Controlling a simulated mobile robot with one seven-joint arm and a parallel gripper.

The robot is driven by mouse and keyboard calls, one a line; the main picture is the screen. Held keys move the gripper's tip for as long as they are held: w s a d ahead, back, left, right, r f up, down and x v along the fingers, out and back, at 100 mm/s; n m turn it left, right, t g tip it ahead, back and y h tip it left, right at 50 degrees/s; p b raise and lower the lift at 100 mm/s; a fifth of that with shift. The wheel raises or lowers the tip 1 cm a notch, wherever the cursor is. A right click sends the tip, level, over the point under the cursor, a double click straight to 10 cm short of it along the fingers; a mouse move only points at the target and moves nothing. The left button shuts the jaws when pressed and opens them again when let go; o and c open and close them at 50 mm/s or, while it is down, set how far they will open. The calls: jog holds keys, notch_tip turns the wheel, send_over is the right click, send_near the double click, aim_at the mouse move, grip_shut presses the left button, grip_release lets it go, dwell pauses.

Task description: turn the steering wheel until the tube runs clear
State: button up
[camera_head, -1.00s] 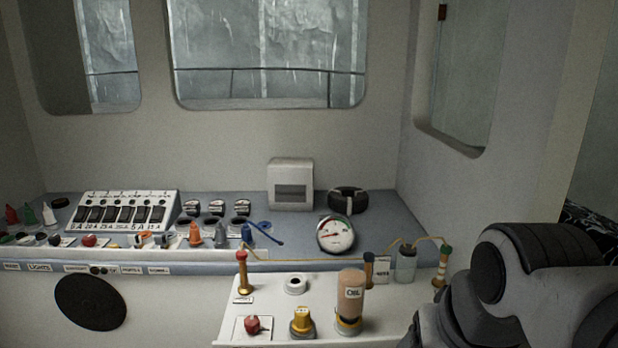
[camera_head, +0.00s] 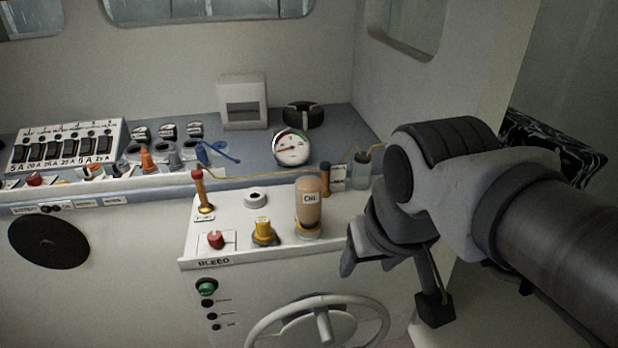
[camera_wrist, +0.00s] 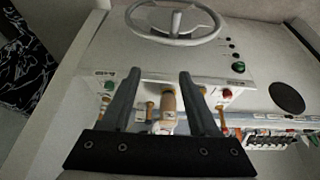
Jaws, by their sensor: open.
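A light grey steering wheel (camera_head: 257,328) with spokes is mounted low on the white console front, its lower part cut off by the frame. It also shows at the top of the wrist view (camera_wrist: 133,24). A thin amber tube (camera_head: 260,175) runs across the console top to a clear jar (camera_head: 362,168) at the right; its contents are too small to tell. My gripper (camera_wrist: 156,75) is open and empty, above and to the right of the wheel in the head view, touching nothing that I can see.
A red knob (camera_head: 215,240) and a yellow valve (camera_head: 263,232) stand on the console top. A round gauge (camera_head: 292,148) sits behind them. A green button (camera_head: 207,287) is on the front panel. A switch panel (camera_head: 66,146) lies to the left.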

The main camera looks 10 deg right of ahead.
jog(key=w+a+f+g+h+b, duration=0.45)
jog(key=a+f+b, duration=0.25)
jog(key=a+f, duration=0.3)
jog(key=b, duration=0.2)
send_near(324, 328)
jog(key=x, duration=0.9)
grip_shut()
dwell(1.0)
